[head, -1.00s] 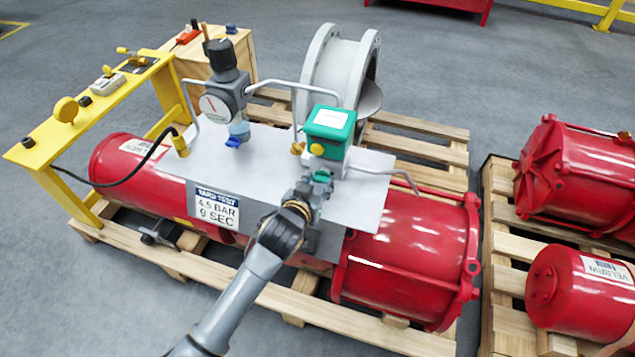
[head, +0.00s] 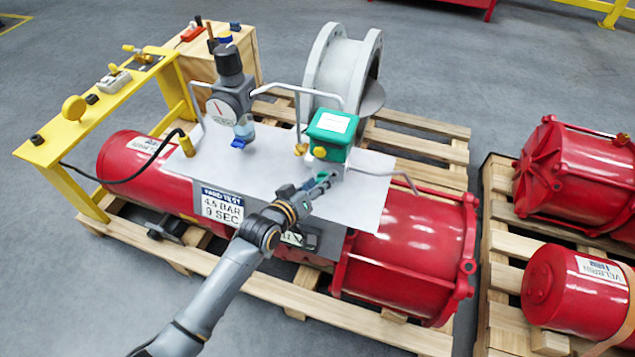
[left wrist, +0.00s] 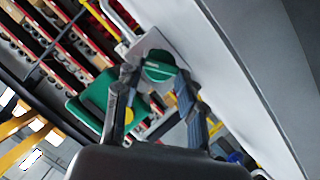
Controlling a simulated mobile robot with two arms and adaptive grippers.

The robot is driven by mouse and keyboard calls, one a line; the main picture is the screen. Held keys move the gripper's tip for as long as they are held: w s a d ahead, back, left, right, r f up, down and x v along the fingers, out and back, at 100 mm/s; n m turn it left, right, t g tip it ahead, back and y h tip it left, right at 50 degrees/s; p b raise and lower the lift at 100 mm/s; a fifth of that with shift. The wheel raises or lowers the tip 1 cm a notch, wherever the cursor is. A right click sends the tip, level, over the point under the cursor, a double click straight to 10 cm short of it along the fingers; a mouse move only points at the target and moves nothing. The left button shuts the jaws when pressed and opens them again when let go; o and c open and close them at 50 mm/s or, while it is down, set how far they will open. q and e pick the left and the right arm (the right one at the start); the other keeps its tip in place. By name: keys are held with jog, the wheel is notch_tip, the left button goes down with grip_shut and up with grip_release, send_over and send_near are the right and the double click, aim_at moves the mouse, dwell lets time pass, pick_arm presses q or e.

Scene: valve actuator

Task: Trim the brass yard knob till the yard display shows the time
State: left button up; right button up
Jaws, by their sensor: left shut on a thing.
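My left gripper (head: 324,181) is at the front of the valve block, just below the green box (head: 333,127). In the left wrist view its fingers (left wrist: 157,82) are closed around a green round cap with a pale line (left wrist: 160,66). A brass-yellow round knob (head: 320,152) sits on the green box's front face, above the gripper and apart from it. A dark panel (head: 293,238), perhaps the yard display, is partly hidden behind my arm; its reading is too small to tell. My right gripper is not in view.
The yard test placard (head: 221,206) reads 4.5 BAR and, apparently, 9 SEC. A regulator with a gauge (head: 222,110) and bent grey pipes rise from the grey plate (head: 365,200). A yellow stand (head: 50,135) is at left. Red cylinders lie on pallets.

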pick_arm(q)
jog(key=shift+h, duration=0.3)
jog(key=o, duration=1.2)
jog(key=shift+c, duration=0.2)
jog(key=v, duration=1.2)
